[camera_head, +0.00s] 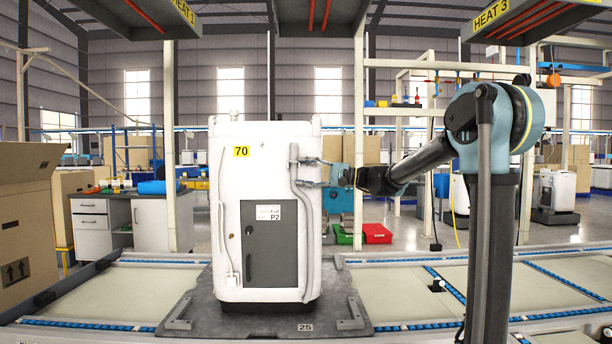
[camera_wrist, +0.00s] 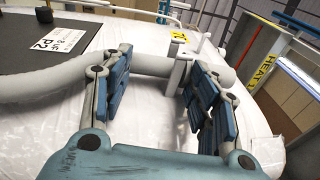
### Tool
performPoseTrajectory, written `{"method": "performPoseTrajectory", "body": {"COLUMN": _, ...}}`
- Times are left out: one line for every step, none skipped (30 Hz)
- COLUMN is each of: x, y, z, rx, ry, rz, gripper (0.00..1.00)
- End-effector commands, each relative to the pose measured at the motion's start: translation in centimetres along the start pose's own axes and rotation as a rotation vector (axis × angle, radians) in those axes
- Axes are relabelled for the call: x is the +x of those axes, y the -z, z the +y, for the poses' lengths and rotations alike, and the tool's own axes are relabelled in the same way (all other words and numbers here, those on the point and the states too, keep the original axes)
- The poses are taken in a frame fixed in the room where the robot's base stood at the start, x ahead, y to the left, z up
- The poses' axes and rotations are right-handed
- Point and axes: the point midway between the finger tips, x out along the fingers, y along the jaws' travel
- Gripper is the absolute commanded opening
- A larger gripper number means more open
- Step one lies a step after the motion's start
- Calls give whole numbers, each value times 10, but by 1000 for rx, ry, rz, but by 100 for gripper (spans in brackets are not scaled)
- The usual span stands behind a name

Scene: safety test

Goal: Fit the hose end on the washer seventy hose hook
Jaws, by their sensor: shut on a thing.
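The white washer (camera_head: 228,190) stands upright with a yellow 70 label (camera_head: 241,152). Its pale grey hose (camera_head: 307,225) runs up the right of the front to the white hook (camera_head: 294,155) near the top right corner. My gripper (camera_head: 312,172) reaches in from the right at that height. In the wrist view, my gripper's blue-padded fingers (camera_wrist: 157,78) are on either side of the hose (camera_wrist: 150,65). The hook (camera_wrist: 178,72) is close against the right finger. A rounded pale end (camera_wrist: 227,77) shows beyond that finger. The fingers partly hide hose and hook, so I cannot tell if the hose sits in the hook.
The washer stands on a dark pallet (camera_head: 230,322) marked 25 on the conveyor (camera_head: 400,290). A cardboard box (camera_head: 28,220) stands at the left. Red and green bins (camera_head: 376,233) lie on the floor behind.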

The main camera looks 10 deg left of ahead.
Motion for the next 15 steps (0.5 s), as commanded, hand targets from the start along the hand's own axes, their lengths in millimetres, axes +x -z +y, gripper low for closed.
{"method": "performPoseTrajectory", "body": {"x": 0, "y": 0, "z": 0, "rx": 0, "ry": 0, "rz": 0, "gripper": 18}}
{"method": "performPoseTrajectory", "body": {"x": 0, "y": 0, "z": 0, "rx": 0, "ry": 0, "rz": 0, "gripper": 18}}
{"method": "performPoseTrajectory", "body": {"x": 0, "y": 0, "z": 0, "rx": 0, "ry": 0, "rz": 0, "gripper": 64}}
{"method": "performPoseTrajectory", "body": {"x": 0, "y": 0, "z": 0, "rx": 0, "ry": 0, "rz": 0, "gripper": 70}}
{"method": "performPoseTrajectory", "body": {"x": 0, "y": 0, "z": 0, "rx": 0, "ry": 0, "rz": 0, "gripper": 77}}
{"method": "performPoseTrajectory", "body": {"x": 0, "y": 0, "z": 0, "rx": 0, "ry": 0, "rz": 0, "gripper": 78}}
{"method": "performPoseTrajectory", "body": {"x": 0, "y": 0, "z": 0, "rx": 0, "ry": 0, "rz": 0, "gripper": 78}}
{"method": "performPoseTrajectory", "body": {"x": 0, "y": 0, "z": 0, "rx": 0, "ry": 0, "rz": 0, "gripper": 78}}
{"method": "performPoseTrajectory", "body": {"x": 0, "y": 0, "z": 0, "rx": 0, "ry": 0, "rz": 0, "gripper": 78}}
{"method": "performPoseTrajectory", "body": {"x": 0, "y": 0, "z": 0, "rx": 0, "ry": 0, "rz": 0, "gripper": 78}}
{"method": "performPoseTrajectory", "body": {"x": 0, "y": 0, "z": 0, "rx": 0, "ry": 0, "rz": 0, "gripper": 78}}
{"method": "performPoseTrajectory", "body": {"x": 0, "y": 0, "z": 0, "rx": 0, "ry": 0, "rz": 0, "gripper": 78}}
{"method": "performPoseTrajectory", "body": {"x": 0, "y": 0, "z": 0, "rx": 0, "ry": 0, "rz": 0, "gripper": 78}}
{"method": "performPoseTrajectory", "body": {"x": 0, "y": 0, "z": 0, "rx": 0, "ry": 0, "rz": 0, "gripper": 78}}
{"method": "performPoseTrajectory", "body": {"x": 0, "y": 0, "z": 0, "rx": 0, "ry": 0, "rz": 0, "gripper": 78}}
